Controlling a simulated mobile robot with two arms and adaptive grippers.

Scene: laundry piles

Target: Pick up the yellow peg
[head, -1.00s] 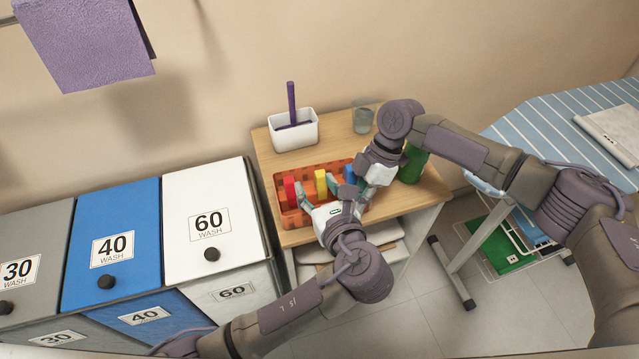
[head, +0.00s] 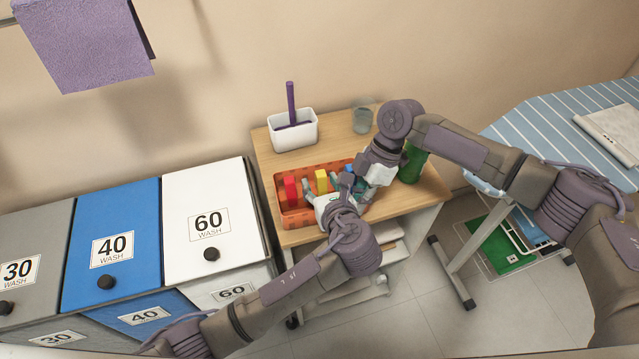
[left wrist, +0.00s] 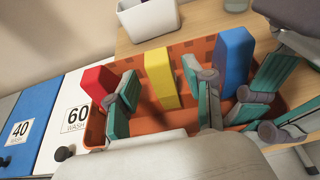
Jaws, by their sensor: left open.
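The yellow peg (head: 321,181) stands upright in an orange basket (head: 296,219). In the left wrist view the yellow peg (left wrist: 161,78) shows between the two parted teal fingers of my left gripper (left wrist: 167,88). The left gripper is open over the basket, with a finger on each side of the peg; I cannot tell whether either touches it. It also shows in the head view (head: 323,188). My right gripper (left wrist: 262,113) is at the basket's right side, beside the blue peg (left wrist: 233,60), its fingertips apart with nothing seen between them.
A red peg (head: 290,189) stands left of the yellow one. A white container (head: 293,135) with a purple stick, a glass (head: 363,121) and a green object (head: 411,165) share the wooden table (head: 262,146). My right arm crowds the right side.

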